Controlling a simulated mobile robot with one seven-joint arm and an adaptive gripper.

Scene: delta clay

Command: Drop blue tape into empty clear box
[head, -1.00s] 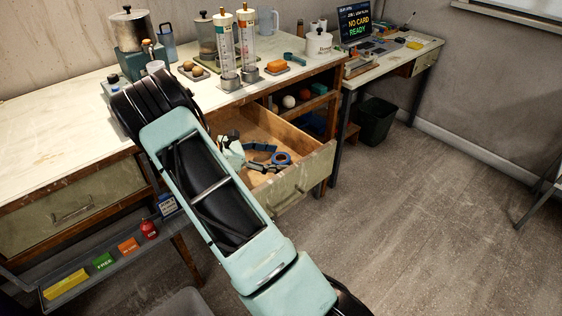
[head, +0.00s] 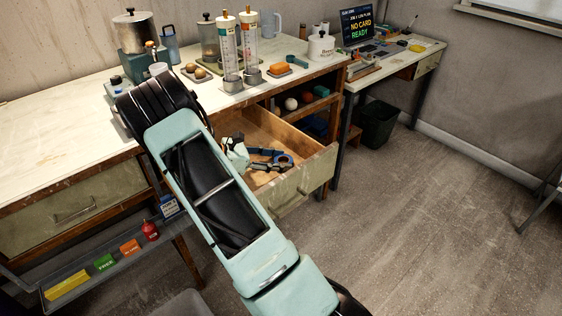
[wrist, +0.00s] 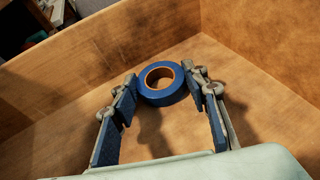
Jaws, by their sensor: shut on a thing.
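The blue tape (wrist: 163,97) is a ring with a tan core, inside the open wooden drawer (wrist: 255,45). My gripper (wrist: 162,80) is shut on it, with one blue-padded finger at each side of the ring in the wrist view. In the head view the tape (head: 285,161) sits at the ends of the fingers, inside the drawer (head: 305,180) near its front. A shadow lies on the drawer floor below the fingers. I cannot tell how far the tape is off the floor. I cannot make out an empty clear box in either view.
The drawer walls stand around my gripper. A shelf with coloured blocks (head: 68,284) is low at left. Floor (head: 420,220) at right is clear.

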